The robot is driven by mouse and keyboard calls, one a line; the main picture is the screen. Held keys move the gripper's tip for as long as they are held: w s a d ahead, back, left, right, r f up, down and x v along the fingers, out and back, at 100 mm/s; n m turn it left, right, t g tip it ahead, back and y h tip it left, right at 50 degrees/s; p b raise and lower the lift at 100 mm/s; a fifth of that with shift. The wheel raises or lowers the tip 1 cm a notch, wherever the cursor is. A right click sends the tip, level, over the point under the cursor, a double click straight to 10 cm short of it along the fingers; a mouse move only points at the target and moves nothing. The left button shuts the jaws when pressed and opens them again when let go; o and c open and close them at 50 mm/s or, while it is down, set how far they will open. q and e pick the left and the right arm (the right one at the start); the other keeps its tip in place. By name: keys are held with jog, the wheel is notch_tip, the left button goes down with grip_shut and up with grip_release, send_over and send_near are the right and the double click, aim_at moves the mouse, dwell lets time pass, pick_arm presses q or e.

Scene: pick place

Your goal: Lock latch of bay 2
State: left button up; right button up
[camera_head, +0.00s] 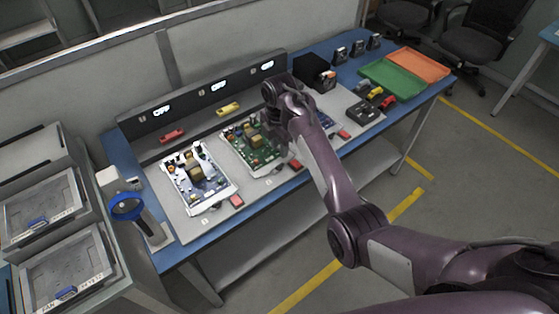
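The panel (152,185) on the blue table holds a row of bays with circuit boards. The middle bay, apparently bay 2, holds a green board (245,150). A small red block (295,165) sits at this bay's front right corner, and a yellow handle (228,108) is on the housing behind it. I cannot tell which part is the latch. My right arm reaches in from the lower right, and its gripper (291,152) points down by the green board's right side, close to the red block. Its fingers are too small and dark to read; contact is unclear. My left gripper is out of view.
A white-blue board (198,173) lies in the left bay; the right bay's board (323,119) is partly behind my arm. Dark housing (190,107) with OFF displays stands behind. Green (393,75) and orange (420,64) trays are far right; a blue round tool (127,207) stands left.

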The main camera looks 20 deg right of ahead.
aim_at(280, 165)
notch_tip(280, 165, down, 7)
jog(key=shift+f+p, duration=0.2)
jog(key=shift+p, duration=0.15)
grip_shut()
